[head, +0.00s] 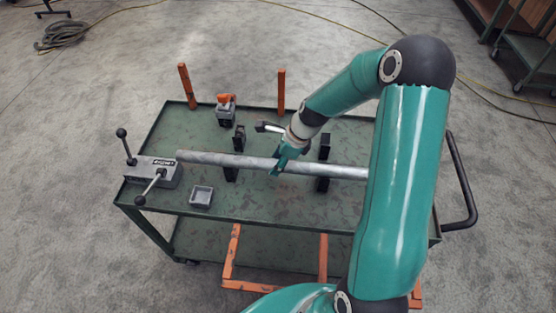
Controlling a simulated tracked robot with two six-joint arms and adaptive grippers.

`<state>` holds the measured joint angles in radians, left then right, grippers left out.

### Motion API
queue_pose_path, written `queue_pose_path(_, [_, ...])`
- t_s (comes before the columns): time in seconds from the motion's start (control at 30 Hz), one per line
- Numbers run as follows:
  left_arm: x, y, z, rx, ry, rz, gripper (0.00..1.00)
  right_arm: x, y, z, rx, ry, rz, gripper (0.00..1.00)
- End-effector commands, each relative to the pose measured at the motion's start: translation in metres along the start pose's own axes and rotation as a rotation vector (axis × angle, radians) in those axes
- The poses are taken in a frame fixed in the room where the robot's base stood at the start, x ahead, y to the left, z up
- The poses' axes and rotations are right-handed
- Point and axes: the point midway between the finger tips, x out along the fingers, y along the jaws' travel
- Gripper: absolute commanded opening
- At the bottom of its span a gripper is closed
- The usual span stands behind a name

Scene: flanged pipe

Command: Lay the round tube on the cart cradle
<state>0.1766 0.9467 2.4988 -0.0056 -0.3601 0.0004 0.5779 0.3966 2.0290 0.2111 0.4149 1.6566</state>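The round tube (222,159) is a long grey pipe lying crosswise over the green cart (270,206). My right gripper (281,162) is at the tube's middle, between the cradle supports, and appears shut on it. The black left cradle support (239,138) and right cradle support (324,147) show behind and in front of the tube. I cannot tell whether the tube touches them or hangs just above. The tube's right end is hidden behind my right arm. My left gripper is not in view.
A grey vise-like block (160,172) with lever handles is at the cart's left edge, near the tube's left end. A small grey tray (202,197) sits in front. Orange posts (187,86) (281,91) and an orange-topped device (226,108) stand at the back.

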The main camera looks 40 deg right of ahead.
Motion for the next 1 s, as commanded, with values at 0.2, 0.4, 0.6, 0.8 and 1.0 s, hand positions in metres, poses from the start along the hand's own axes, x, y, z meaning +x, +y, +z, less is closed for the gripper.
queue_pose_path(0.2, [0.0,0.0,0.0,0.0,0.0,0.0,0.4,0.0,0.0,0.0,0.001,0.0,0.001,0.68])
queue_pose_path(0.4, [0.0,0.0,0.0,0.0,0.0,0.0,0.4,-0.002,0.001,-0.001,0.001,0.001,0.002,0.68])
queue_pose_path(0.6, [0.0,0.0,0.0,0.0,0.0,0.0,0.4,-0.024,-0.001,0.0,0.001,0.0,-0.003,0.68])
queue_pose_path(0.8, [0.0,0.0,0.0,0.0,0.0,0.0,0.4,-0.064,-0.002,0.0,0.002,0.0,-0.006,0.68])
queue_pose_path(1.0, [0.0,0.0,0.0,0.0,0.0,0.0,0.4,-0.1,-0.002,0.0,0.002,0.0,-0.004,0.68])
